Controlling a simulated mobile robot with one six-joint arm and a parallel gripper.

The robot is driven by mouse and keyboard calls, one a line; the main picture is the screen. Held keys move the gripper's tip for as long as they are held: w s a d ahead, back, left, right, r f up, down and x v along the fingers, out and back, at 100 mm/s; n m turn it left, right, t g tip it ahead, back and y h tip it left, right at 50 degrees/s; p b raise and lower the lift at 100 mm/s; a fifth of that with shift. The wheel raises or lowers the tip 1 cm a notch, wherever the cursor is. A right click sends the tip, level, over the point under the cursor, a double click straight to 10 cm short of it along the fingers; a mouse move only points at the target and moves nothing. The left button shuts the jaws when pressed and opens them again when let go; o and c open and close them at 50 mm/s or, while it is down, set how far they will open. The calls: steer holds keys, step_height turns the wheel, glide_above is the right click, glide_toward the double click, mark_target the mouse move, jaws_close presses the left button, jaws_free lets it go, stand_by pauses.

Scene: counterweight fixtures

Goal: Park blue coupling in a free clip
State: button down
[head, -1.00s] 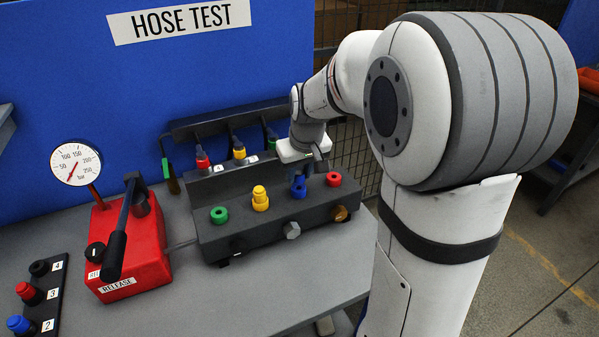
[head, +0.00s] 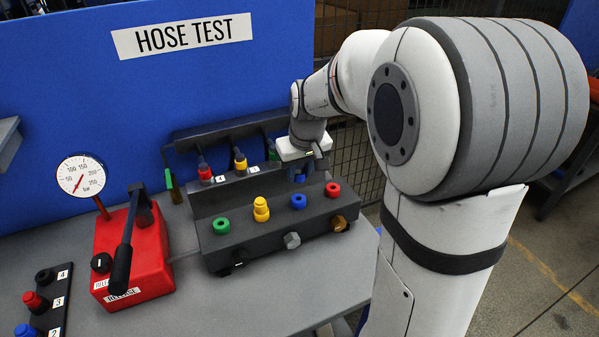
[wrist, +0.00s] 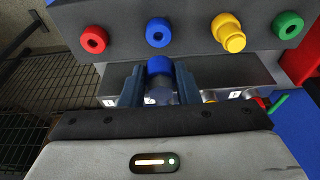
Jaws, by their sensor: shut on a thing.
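My gripper (head: 303,163) is shut on the blue coupling (head: 300,179), which hangs below the jaws, above and behind the blue port (head: 298,202) of the dark manifold block (head: 280,225). In the wrist view my gripper (wrist: 161,85) has a finger on each side of the blue coupling (wrist: 160,66). The blue port (wrist: 158,32) shows apart from it, its ring uncovered. At the manifold's back ledge, a red coupling (head: 205,173) and a yellow coupling (head: 240,161) stand on hoses near white labels. A green one (head: 272,151) is partly hidden by my gripper.
The manifold also has a green port (head: 221,226), a yellow fitting (head: 261,209) and a red port (head: 332,190). The red pump (head: 132,262) with lever and gauge (head: 81,176) stands left. A numbered dark rack (head: 48,303) holds several coloured pieces. The blue panel (head: 210,90) rises behind.

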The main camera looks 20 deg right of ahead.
steer(key=shift+r, duration=0.3)
steer(key=shift+r, duration=0.1)
steer(key=shift+r+p, duration=0.7)
steer(key=shift+r, duration=0.25)
steer(key=shift+w, duration=0.1)
steer(key=w+d+p, duration=0.3)
steer(key=w, duration=0.6)
steer(key=w+d+p, duration=0.3)
steer(key=w+d, duration=0.1)
steer(key=w, duration=0.4)
steer(key=shift+w, duration=0.4)
steer(key=shift+f, duration=0.25)
steer(key=shift+f+b, duration=0.35)
steer(key=shift+f, duration=0.2)
